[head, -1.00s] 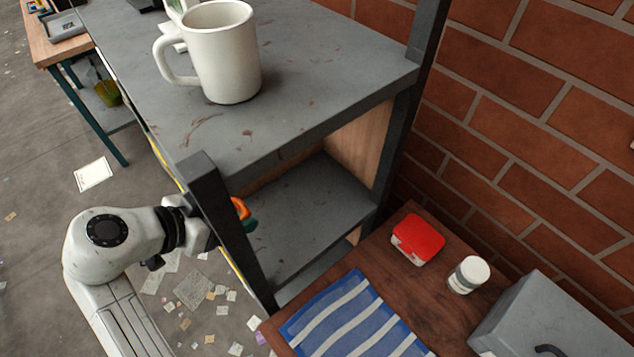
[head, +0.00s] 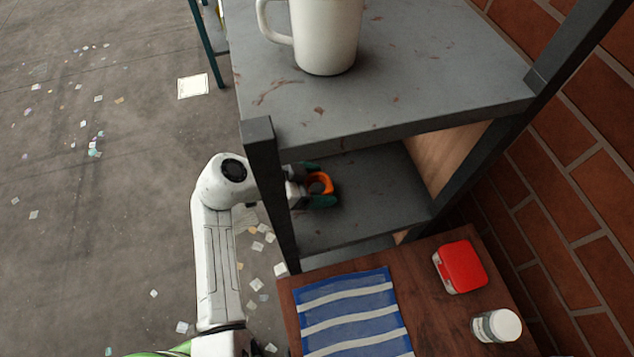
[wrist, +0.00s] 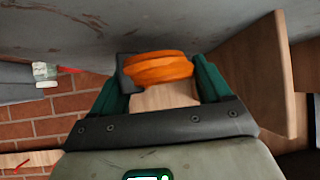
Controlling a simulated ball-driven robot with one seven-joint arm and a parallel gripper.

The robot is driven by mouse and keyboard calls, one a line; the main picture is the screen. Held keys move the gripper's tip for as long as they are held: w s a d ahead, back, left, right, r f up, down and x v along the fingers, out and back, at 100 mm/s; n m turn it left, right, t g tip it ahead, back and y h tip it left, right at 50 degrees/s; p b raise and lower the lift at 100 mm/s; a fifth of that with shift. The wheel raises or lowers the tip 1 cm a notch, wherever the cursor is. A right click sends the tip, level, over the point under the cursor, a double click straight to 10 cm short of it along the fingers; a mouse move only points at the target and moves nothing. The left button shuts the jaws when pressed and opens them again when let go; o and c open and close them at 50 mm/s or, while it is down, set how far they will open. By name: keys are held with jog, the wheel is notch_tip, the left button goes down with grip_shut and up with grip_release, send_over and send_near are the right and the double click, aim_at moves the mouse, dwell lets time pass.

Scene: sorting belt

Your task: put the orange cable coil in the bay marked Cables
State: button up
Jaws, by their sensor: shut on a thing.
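The orange cable coil (head: 320,183) is between the fingers of my gripper (head: 320,186), inside the open bay under the shelf unit's top. In the wrist view the coil (wrist: 157,70) sits between the two green fingertips of my gripper (wrist: 158,82), which is shut on it. A small dark piece shows at the coil's left side there. The coil is over the grey floor of the bay (head: 380,195); I cannot tell whether it touches it. No label reading Cables can be seen.
A dark shelf post (head: 268,190) stands in front of my wrist. A white mug (head: 328,38) is on the unit's top (head: 430,80). A wooden table beside it holds a striped blue cloth (head: 350,310), a red box (head: 461,266) and a white jar (head: 497,326).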

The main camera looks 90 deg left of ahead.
jog(key=shift+f, duration=0.45)
jog(key=shift+f, duration=0.1)
jog(key=o, duration=1.1)
jog(key=b+v, duration=0.2)
jog(key=v, duration=1)
